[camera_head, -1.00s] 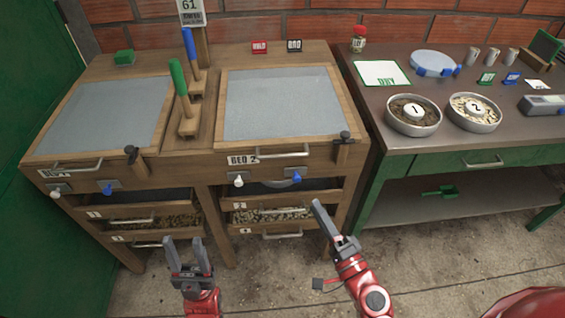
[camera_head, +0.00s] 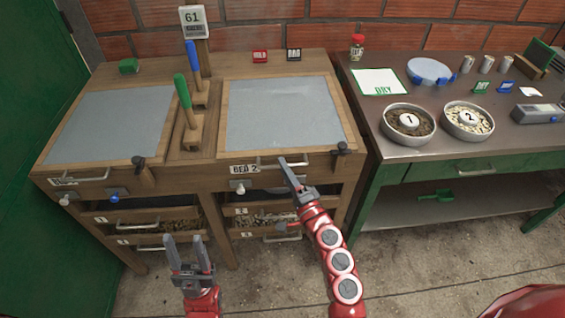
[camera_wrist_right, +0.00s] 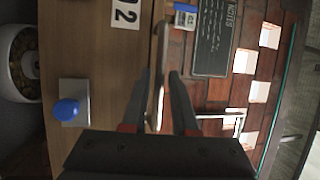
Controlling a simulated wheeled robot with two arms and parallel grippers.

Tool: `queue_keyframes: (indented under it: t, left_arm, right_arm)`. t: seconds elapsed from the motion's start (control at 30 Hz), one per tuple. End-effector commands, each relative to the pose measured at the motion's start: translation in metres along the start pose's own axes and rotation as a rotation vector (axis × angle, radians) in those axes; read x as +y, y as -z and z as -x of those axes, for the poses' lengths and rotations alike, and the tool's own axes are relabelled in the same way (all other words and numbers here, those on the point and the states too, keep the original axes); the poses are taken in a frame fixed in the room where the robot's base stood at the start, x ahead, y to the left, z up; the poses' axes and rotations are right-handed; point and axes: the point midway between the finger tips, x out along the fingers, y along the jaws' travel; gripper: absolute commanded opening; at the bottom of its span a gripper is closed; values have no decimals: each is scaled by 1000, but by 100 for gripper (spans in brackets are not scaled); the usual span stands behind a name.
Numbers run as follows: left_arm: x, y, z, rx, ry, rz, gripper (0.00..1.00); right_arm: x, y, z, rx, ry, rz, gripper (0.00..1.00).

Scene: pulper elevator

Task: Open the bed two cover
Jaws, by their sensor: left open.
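The bed two cover (camera_head: 285,112) is a grey panel in a wooden frame, lying flat and shut on the right half of the wooden bench. The BED 2 label (camera_head: 244,169) is on the front board, and also shows in the right wrist view (camera_wrist_right: 125,12). My right gripper (camera_head: 290,168) is at the front handle, partly covering it. In the right wrist view, the open fingers (camera_wrist_right: 160,95) stand either side of the pale handle bar (camera_wrist_right: 161,60), with gaps visible. My left gripper (camera_head: 188,243) is open and empty, low in front of the bench.
A dark latch-like knob (camera_head: 341,148) sits at the cover's front right corner. Green and blue levers (camera_head: 183,92) stand between the beds. A blue knob (camera_wrist_right: 68,110) is on the front board. Drawers lie below. A side table (camera_head: 362,140) with bowls stands right.

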Motion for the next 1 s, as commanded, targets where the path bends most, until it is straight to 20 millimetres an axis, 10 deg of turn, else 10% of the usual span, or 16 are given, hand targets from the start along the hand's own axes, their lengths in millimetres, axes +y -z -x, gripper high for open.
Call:
queue_keyframes:
  t: [0.43, 0.6, 1.0]
  left_arm:
    - [0, 0, -2, 0, 0, 0, 50]
    - [0, 0, -2, 0, 0, 0, 50]
    - [0, 0, -2, 0, 0, 0, 50]
  right_arm:
    - [1, -1, -12, -1, -3, -1, 27]
    - [1, 0, -12, -1, -3, -1, 0]
    - [1, 0, -12, 0, -3, 0, 0]
